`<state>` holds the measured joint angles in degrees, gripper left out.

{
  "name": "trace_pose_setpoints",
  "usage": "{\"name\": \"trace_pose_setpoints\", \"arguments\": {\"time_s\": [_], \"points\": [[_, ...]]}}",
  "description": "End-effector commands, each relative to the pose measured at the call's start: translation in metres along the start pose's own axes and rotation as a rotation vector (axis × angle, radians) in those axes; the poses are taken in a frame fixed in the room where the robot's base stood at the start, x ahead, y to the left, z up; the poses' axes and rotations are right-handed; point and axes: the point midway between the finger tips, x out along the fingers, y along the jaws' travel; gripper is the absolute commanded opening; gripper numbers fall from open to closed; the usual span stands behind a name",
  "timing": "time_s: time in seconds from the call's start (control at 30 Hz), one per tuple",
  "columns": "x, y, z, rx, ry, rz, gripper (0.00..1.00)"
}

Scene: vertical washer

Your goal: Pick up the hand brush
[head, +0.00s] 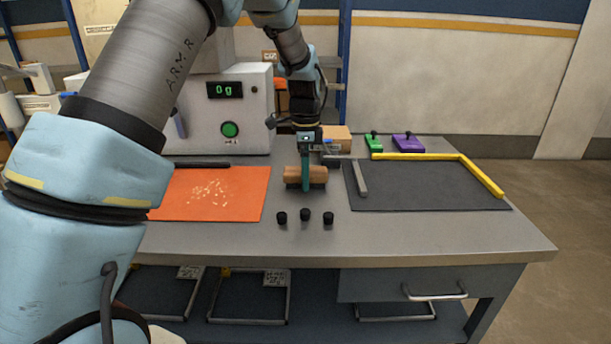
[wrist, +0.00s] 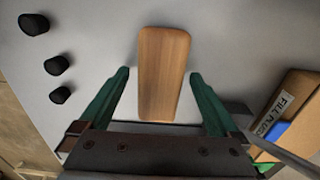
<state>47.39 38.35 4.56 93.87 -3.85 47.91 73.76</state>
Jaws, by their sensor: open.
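The hand brush (head: 318,174) lies on the grey workbench between the orange mat and the dark mat. Only its brown wooden back shows in the wrist view (wrist: 163,75), and dark bristles show under it in the head view. My gripper (wrist: 160,98) is open above the brush, with one green finger on each side of its near end. There is a gap between the brush and each finger in the wrist view. In the head view my gripper (head: 306,184) points down at the brush and hides part of it.
Several black knobs (head: 305,215) stand in front of the brush. An orange mat (head: 165,205) with pale crumbs lies left. A dark mat (head: 430,190) with a yellow edge bar (head: 483,175) lies right. A cardboard box (wrist: 292,105) is close to the gripper's right side.

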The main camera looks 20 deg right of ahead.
Motion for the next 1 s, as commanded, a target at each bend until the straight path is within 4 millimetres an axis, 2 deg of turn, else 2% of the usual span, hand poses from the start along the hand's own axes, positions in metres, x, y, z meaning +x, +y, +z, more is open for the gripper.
{"name": "trace_pose_setpoints", "arguments": {"time_s": [0.17,1.0], "points": [[0.0002,0.0,0.0,0.0,0.0,0.0,0.97],[-0.0001,0.0002,0.0001,0.0,0.0,0.0,0.03]]}}
